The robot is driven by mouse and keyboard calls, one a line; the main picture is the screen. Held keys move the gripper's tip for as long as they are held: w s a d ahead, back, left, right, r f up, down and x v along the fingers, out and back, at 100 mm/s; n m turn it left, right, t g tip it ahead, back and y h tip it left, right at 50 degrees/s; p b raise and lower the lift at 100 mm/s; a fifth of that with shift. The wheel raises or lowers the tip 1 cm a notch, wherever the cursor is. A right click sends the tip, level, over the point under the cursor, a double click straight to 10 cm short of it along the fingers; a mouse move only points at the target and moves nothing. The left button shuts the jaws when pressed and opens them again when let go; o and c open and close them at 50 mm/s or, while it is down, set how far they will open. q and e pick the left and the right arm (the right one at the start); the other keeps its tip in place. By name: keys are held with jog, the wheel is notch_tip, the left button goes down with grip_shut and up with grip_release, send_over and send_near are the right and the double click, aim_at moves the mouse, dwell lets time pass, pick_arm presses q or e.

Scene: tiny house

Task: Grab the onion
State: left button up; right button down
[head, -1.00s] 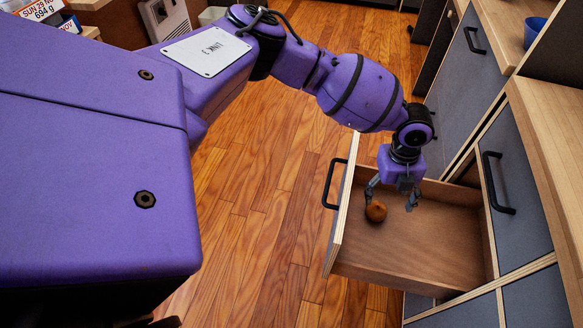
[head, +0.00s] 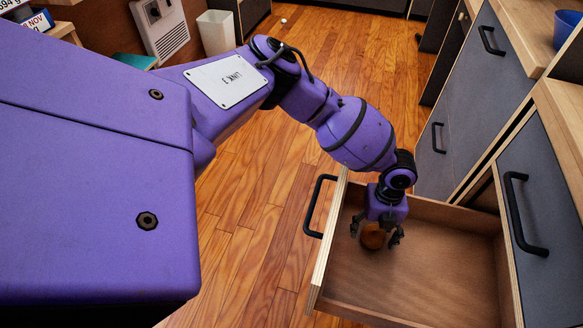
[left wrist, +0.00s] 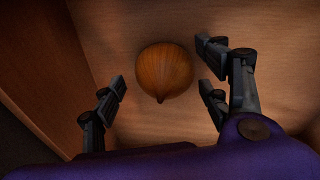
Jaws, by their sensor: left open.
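The brown onion (head: 373,237) lies in the open wooden drawer (head: 430,275), near the drawer's front panel. My left gripper (head: 376,236) is open and points down over it, partly hiding it in the head view. In the left wrist view the onion (left wrist: 164,71) sits on the drawer floor, a little ahead of the gap between the open fingers (left wrist: 163,90). A finger stands on each side, and no contact shows. My right gripper is not in view.
The drawer's front panel with its black handle (head: 318,205) stands to the left of the gripper. Wooden floor (head: 240,235) is clear left of the drawer.

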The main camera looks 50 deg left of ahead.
pick_arm(q)
jog(key=shift+w+d+f, duration=0.1)
jog(key=shift+f, duration=0.25)
jog(key=shift+r, duration=0.1)
jog(key=c, duration=1.3)
